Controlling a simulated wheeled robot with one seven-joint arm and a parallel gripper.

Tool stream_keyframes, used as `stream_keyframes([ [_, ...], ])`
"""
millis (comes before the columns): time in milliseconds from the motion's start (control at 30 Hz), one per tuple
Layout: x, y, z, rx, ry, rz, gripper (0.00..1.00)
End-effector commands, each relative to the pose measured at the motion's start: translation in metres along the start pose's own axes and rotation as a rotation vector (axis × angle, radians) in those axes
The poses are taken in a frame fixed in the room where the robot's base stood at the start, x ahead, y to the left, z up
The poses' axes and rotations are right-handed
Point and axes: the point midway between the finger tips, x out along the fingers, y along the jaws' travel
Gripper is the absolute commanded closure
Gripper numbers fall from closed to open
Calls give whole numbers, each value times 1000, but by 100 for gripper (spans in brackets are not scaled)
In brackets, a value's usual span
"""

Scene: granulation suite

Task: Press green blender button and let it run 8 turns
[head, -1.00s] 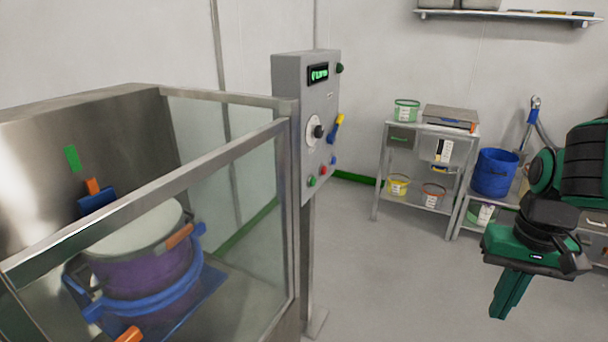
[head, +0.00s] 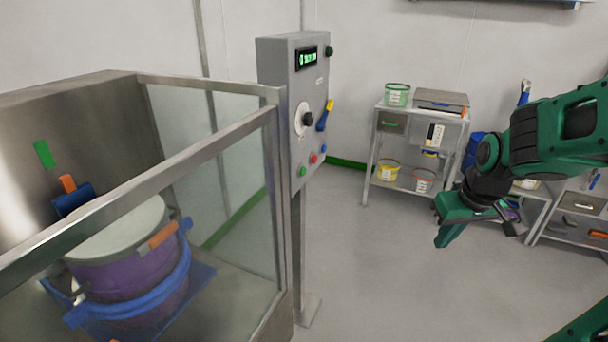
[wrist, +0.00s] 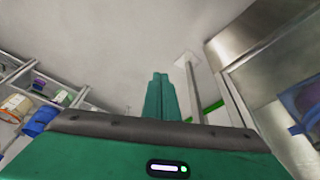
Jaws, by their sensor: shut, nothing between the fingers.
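The grey control box (head: 292,110) stands on a post beside the glass-fronted blender enclosure. Its green button (head: 303,172) is low on the front face, left of a red button (head: 313,159) and a blue one (head: 323,147). A lit green display (head: 307,58) is near the top, too small to read surely. A purple drum with a pale lid (head: 120,265) sits in a blue ring inside the enclosure. My gripper (head: 443,238) is right of the box, apart from it, pointing down-left. In the wrist view its fingers (wrist: 158,95) are together and empty.
The enclosure's metal rail (head: 140,187) and glass panel lie left of the box. A rack with tubs (head: 415,150) stands at the back wall, with more shelving to its right. The floor (head: 380,270) before the box is clear.

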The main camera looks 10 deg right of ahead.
Motion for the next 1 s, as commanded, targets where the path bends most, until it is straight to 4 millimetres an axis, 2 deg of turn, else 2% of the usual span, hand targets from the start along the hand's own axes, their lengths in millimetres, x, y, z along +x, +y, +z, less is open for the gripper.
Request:
stream_keyframes([
  [33, 16, -9, -24, -80, 50, -14, 100],
  [200, 54, -50, -106, -330, 278, -57, 100],
  [300, 72, -76, -149, -444, 418, -74, 100],
  [500, 97, -127, -217, -594, 699, -78, 100],
  [700, 108, -154, -256, -635, 908, -31, 100],
  [833, 110, -159, -269, -634, 980, -1, 100],
  [1000, 110, -161, -274, -632, 1011, 16, 100],
])
